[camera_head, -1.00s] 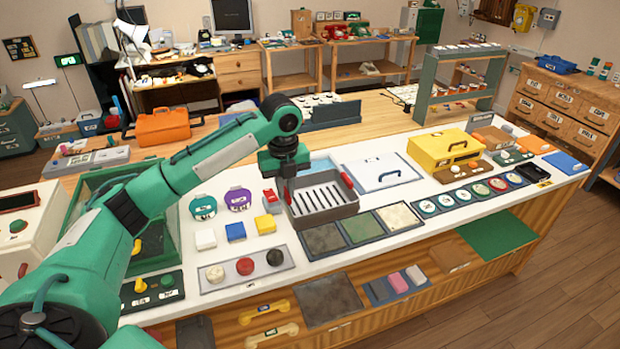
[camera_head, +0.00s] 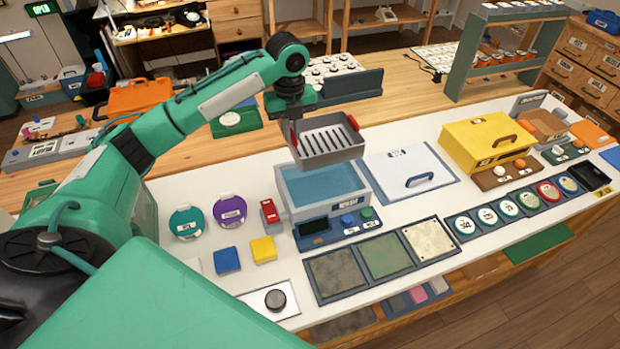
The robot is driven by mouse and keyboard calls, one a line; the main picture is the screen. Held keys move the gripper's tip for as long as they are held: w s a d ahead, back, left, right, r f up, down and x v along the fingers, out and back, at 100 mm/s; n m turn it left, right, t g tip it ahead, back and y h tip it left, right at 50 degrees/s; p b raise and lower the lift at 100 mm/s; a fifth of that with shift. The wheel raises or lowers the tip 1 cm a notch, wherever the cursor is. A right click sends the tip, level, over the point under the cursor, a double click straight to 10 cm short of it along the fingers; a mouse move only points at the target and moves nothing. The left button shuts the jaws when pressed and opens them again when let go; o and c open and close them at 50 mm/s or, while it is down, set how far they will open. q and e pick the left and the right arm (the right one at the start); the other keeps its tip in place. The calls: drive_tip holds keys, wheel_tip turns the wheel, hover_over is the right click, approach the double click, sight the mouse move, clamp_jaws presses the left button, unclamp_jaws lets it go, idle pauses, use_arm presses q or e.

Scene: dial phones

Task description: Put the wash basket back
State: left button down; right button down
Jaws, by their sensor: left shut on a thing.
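The wash basket (camera_head: 331,150) is a grey slotted tray with red grips at its two ends. It hangs in the air above the back part of the wash tank (camera_head: 345,210), a grey box holding blue liquid, with a display and buttons on its front. My left gripper (camera_head: 292,118) is shut on the basket's left end and holds it roughly level; the jaws are partly hidden behind the wrist and basket wall. The basket appears clear of the tank. My right gripper is not in view.
A white lid with a handle (camera_head: 410,172) lies right of the tank. A yellow box (camera_head: 487,143) stands further right. Three square pads (camera_head: 385,256) lie in front. A dark rack (camera_head: 345,86) stands behind the basket. Blue and yellow blocks (camera_head: 263,250) sit left.

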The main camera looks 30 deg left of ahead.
sight(293, 150)
use_arm(q)
drive_tip(key=f+p, duration=0.2)
drive_tip(key=f, duration=0.7)
drive_tip(key=f+p, duration=0.2)
drive_tip(key=f, duration=0.7)
drive_tip(key=shift+s+d+f, duration=0.1)
drive_tip(key=shift+s+f, duration=0.1)
drive_tip(key=shift+f, duration=0.05)
drive_tip(key=shift+f, duration=0.2)
drive_tip(key=c, duration=1.8)
unclamp_jaws()
drive_tip(key=shift+o, duration=0.2)
drive_tip(key=shift+r, duration=0.1)
wheel_tip(293, 150, up, 12)
drive_tip(key=b, duration=0.3)
drive_tip(key=shift+r+b, duration=0.1)
drive_tip(key=shift+b, duration=0.2)
